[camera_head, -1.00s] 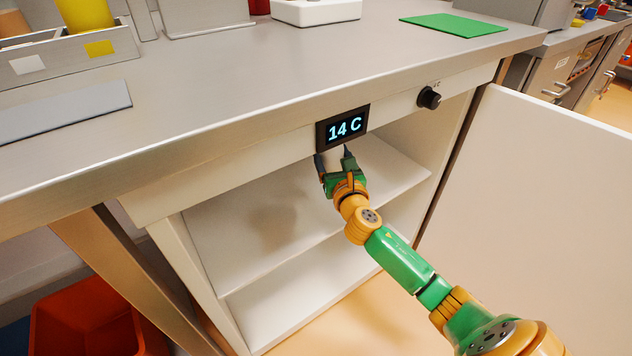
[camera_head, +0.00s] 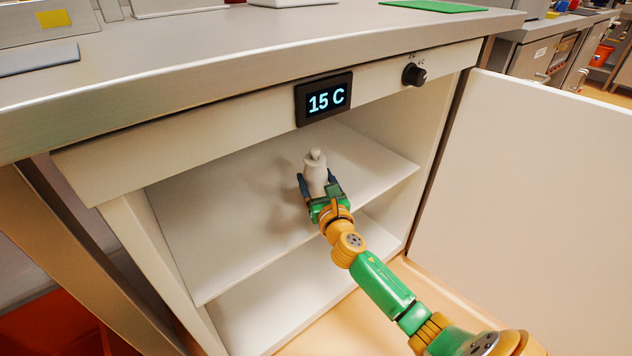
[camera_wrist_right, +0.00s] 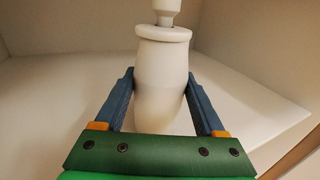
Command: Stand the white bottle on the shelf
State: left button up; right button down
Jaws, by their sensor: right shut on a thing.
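The white bottle (camera_head: 316,174) is upright inside the open cabinet, above or on the upper shelf (camera_head: 225,225); I cannot tell whether its base touches. My right gripper (camera_head: 318,186) is shut on the bottle's body, one finger on each side. In the right wrist view the bottle (camera_wrist_right: 162,75) stands between the two blue fingers of the gripper (camera_wrist_right: 162,105), with its neck and stopper above them. Its base is hidden behind the gripper's green palm. My left gripper is not in view.
The cabinet has a display (camera_head: 324,99) reading 15 C and a black knob (camera_head: 414,75) above the opening. Its white door (camera_head: 530,200) stands open at the right. A lower shelf (camera_head: 285,310) lies below. The upper shelf is clear left and right of the bottle.

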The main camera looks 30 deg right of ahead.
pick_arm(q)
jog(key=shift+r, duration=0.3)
pick_arm(e)
jog(key=shift+f, duration=0.2)
grip_release()
jog(key=shift+r, duration=0.25)
jog(key=p+v, duration=0.2)
jog(key=v, duration=0.9)
jog(key=s+a+f+m+g+y, duration=0.1)
jog(key=s+f+m+g, duration=0.3)
jog(key=f+m, duration=0.45)
jog(key=s+a+f+m+g, duration=0.1)
jog(key=s+f+m+g, duration=0.3)
jog(key=f+m, duration=0.45)
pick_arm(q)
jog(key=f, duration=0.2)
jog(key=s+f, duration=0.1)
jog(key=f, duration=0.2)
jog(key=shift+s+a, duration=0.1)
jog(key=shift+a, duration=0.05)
pick_arm(e)
jog(key=s+a+f+m+g+y, duration=0.5)
jog(key=s+a+f+m, duration=0.5)
jog(key=s+f+m, duration=0.2)
jog(key=shift+s+a+f+m+g, duration=0.2)
jog(key=shift+s+a+m+g, duration=0.25)
jog(key=shift+m+g, duration=0.3)
jog(key=shift+d, duration=0.1)
